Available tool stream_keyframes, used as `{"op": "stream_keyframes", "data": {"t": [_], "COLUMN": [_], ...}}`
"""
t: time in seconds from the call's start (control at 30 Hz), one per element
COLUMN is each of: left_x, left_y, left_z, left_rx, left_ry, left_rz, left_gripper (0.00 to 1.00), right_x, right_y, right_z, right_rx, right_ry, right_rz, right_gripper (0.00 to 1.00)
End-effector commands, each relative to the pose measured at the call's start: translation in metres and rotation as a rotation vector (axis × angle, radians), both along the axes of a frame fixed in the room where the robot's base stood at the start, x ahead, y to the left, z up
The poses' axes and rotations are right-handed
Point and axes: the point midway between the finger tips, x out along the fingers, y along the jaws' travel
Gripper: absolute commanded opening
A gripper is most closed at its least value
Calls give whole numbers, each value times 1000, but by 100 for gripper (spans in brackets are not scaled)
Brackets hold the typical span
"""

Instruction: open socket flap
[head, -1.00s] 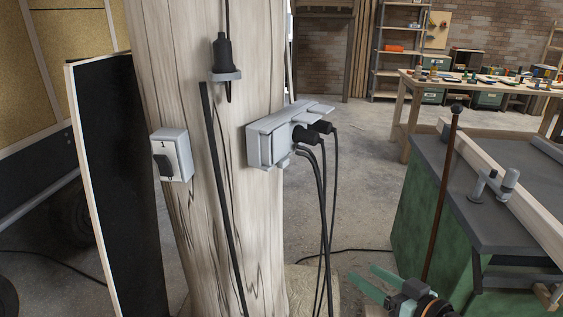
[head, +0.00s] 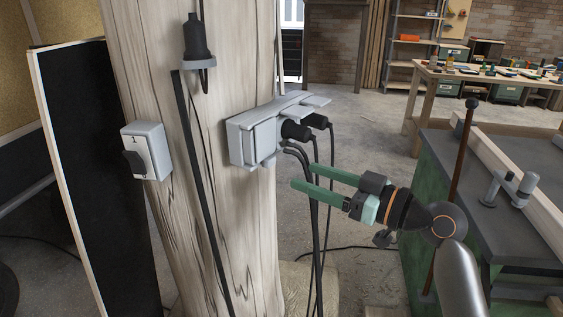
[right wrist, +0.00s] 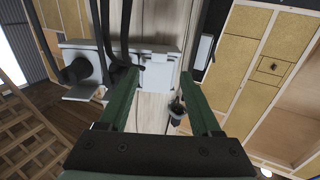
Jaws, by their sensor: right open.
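A grey socket block (head: 242,140) is fixed to the wooden post. Its near socket flap (head: 264,139) looks shut. Two black plugs (head: 296,130) sit in the sockets to its right, beneath raised flaps, with cables hanging down. My right gripper (head: 304,177) is open and empty, below and right of the block, with green fingers pointing left towards the post. A cable passes close to the fingers. In the right wrist view the block (right wrist: 158,73) lies ahead between the open fingers, partly hidden by cables. My left gripper is out of view.
A grey switch box (head: 147,150) and a hanging black connector (head: 197,40) are on the post to the left. A green workbench (head: 415,190) stands at the right. Loose cables hang between my right gripper and the post.

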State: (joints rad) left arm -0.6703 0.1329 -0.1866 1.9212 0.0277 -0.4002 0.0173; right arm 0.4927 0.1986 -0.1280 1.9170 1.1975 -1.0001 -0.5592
Motion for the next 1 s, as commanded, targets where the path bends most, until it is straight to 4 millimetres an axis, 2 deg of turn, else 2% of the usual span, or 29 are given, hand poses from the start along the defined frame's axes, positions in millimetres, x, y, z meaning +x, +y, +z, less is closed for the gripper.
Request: {"op": "stream_keyframes", "data": {"t": [0.1,0.33,0.5,0.77,1.0], "left_x": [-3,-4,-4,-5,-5], "left_y": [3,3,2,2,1], "left_z": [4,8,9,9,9], "left_rx": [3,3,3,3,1], "left_ry": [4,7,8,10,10], "left_rz": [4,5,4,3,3], "left_gripper": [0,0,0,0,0], "right_x": [15,35,41,42,42], "right_y": [22,49,58,59,58], "right_z": [3,1,0,0,0], "right_rx": [3,1,1,0,0], "right_ry": [1,0,1,0,0], "right_rz": [2,-1,-1,-2,-2], "right_gripper": [65,65,65,65,40]}}
